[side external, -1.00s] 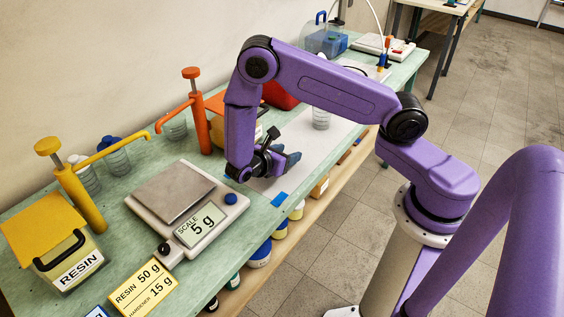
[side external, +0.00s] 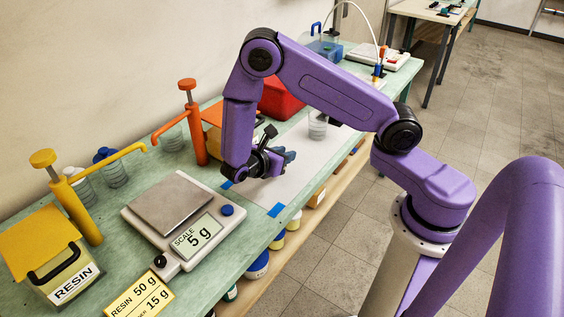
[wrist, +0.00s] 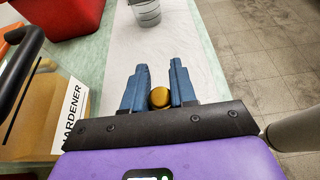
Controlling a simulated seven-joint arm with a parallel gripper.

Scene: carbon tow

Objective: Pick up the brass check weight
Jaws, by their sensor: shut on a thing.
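The brass check weight (wrist: 159,97) shows in the wrist view as a round gold top between the blue fingers. My gripper (wrist: 158,88) is shut on it, one finger on each side. In the side external view my gripper (side external: 287,156) is over the white sheet (side external: 300,178), beyond the scale. The weight is hidden there by the gripper, and I cannot tell its exact height above the sheet.
The scale (side external: 172,202), reading 5 g, is at the near left. A clear cup (side external: 317,126) stands on the sheet beyond the gripper. An orange pump (side external: 194,130) and a red bin (side external: 280,98) stand toward the wall. The bench's right edge is close.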

